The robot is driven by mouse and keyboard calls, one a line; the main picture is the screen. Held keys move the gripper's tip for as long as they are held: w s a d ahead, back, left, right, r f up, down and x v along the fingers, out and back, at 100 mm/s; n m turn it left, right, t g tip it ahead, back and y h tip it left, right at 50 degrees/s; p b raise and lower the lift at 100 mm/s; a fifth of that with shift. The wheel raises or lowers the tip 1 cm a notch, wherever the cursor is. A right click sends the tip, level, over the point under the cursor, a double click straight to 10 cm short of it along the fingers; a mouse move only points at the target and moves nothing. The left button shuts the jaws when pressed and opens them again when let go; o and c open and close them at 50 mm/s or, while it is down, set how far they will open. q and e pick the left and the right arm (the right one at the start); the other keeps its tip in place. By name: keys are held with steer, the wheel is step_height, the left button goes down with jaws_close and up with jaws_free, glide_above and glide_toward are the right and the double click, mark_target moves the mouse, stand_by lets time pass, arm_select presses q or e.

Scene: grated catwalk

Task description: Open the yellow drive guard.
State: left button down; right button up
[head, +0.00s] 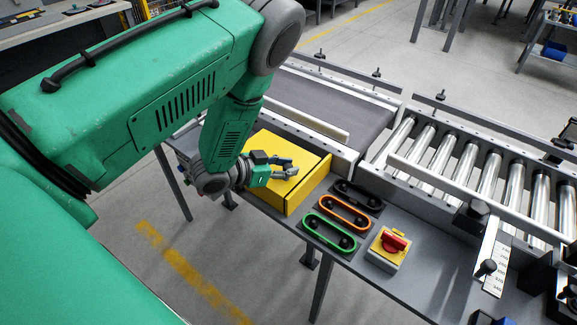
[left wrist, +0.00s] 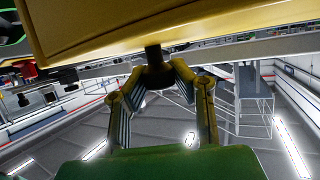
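The yellow drive guard (head: 268,150) is a box-like cover on the bench beside the conveyor, and it looks closed. My left gripper (head: 292,168) reaches over its top from the left. In the left wrist view the yellow guard (left wrist: 190,25) fills the top of the picture. A dark knob on a short stem (left wrist: 156,72) sticks out from it. The fingers of my left gripper (left wrist: 158,75) stand on both sides of the knob and appear to touch it. In the head view the knob is hidden by the fingers. My right gripper is not in view.
Black, orange and green oval handles (head: 342,211) lie on the bench right of the guard. A red switch on a yellow box (head: 390,246) stands near the front edge. The belt (head: 325,105) and rollers (head: 465,165) run behind. Open floor lies in front.

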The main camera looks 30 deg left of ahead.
arm_select(q)
steer(key=w+a, duration=0.1)
steer(key=a, duration=1.9)
steer(key=shift+w, duration=0.3)
steer(key=c, duration=1.3)
jaws_free()
steer(key=v, duration=1.2)
